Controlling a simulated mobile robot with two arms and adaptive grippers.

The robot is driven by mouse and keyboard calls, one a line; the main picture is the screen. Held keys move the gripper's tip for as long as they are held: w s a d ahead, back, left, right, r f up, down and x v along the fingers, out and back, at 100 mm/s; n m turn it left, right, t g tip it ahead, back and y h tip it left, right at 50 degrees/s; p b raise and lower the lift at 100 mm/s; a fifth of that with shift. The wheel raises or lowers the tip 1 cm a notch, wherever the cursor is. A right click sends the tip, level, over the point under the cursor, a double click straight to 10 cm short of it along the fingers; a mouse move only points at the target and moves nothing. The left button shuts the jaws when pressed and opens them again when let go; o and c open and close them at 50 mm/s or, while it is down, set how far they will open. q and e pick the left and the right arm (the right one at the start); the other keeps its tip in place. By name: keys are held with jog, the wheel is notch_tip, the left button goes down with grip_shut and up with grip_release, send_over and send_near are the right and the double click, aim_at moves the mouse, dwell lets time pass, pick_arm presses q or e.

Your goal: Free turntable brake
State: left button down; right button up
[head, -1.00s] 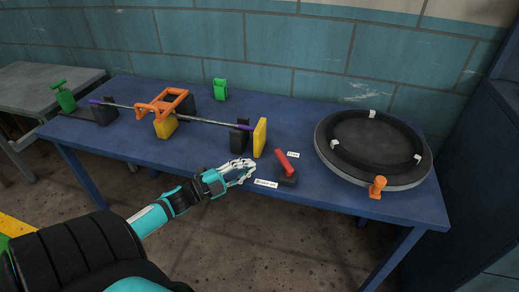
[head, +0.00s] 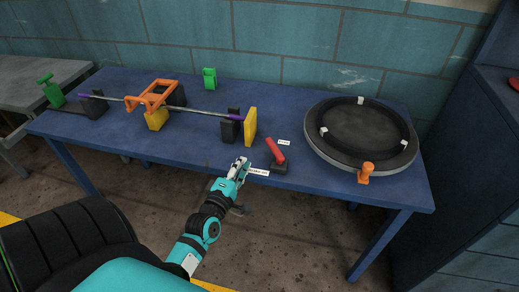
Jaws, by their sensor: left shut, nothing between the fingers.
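The brake lever, a red handle (head: 275,150) on a dark base (head: 279,167), stands near the front edge of the blue table, tilted up and to the left. A small white label (head: 284,142) lies behind it, and another label (head: 259,172) with dark print lies to its left, too small to read surely. The turntable (head: 361,135) is a dark round disc with a black ring and white clips, right of the lever. My left gripper (head: 241,165) is shut and empty at the table's front edge, left of the lever and apart from it. My right gripper is out of view.
An orange knob (head: 366,172) stands at the turntable's front rim. A green block (head: 209,78) stands at the back. The table (head: 200,164) is clear left of the gripper.

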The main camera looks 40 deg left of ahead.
aim_at(266, 140)
pick_arm(q)
jog(key=x, duration=0.4)
jog(key=w, duration=0.1)
jog(key=w+d, duration=0.1)
jog(key=w, duration=0.1)
jog(key=shift+w+d+p, duration=0.1)
jog(key=shift+w+p, duration=0.1)
jog(key=shift+p, duration=0.15)
jog(key=shift+w+d, duration=0.3)
jog(key=shift+w, duration=0.1)
